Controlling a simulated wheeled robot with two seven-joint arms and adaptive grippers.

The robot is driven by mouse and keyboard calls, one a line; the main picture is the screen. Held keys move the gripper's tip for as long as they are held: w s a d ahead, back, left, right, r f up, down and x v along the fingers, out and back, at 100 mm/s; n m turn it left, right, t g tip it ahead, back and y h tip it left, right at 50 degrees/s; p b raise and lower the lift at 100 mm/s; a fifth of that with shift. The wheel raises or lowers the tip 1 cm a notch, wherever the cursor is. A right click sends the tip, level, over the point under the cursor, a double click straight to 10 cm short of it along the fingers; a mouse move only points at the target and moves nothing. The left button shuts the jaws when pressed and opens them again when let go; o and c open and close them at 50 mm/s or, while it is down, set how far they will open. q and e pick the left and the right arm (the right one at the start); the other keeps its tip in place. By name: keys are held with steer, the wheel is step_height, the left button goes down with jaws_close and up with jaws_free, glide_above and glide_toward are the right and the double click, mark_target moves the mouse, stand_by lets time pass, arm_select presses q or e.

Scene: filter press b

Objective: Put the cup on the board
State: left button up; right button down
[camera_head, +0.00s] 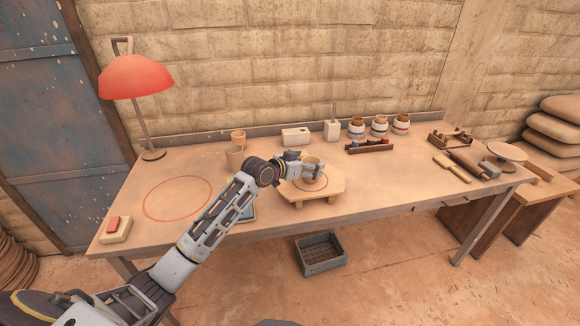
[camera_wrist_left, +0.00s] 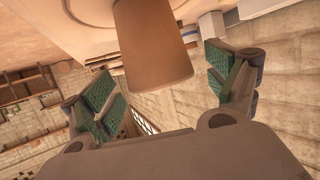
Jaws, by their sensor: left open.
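The tan clay cup (camera_head: 313,161) is over the pale octagonal board (camera_head: 330,190), inside the ring marked on it, and looks upright. The board stands on short feet near the table's front edge. My left gripper (camera_head: 316,171) is low over the board at the cup. In the left wrist view the cup (camera_wrist_left: 150,45) lies between the two green-padded fingers, with a gap on each side, so the gripper is open. The fingers partly hide the cup's lower part in the head view. The right gripper is not in view.
A red lamp (camera_head: 136,78) is at the left. A white block (camera_head: 296,136), several jars (camera_head: 379,126) and a tool rack (camera_head: 370,146) line the back. A drawn circle (camera_head: 165,199) lies on bare table.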

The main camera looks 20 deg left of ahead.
arm_select(q)
steer(key=shift+s+a+r, duration=0.15)
steer(key=shift+s+r, duration=0.05)
steer(key=shift+s, duration=0.25)
steer(key=v, duration=0.9)
steer(key=shift+p, duration=0.45)
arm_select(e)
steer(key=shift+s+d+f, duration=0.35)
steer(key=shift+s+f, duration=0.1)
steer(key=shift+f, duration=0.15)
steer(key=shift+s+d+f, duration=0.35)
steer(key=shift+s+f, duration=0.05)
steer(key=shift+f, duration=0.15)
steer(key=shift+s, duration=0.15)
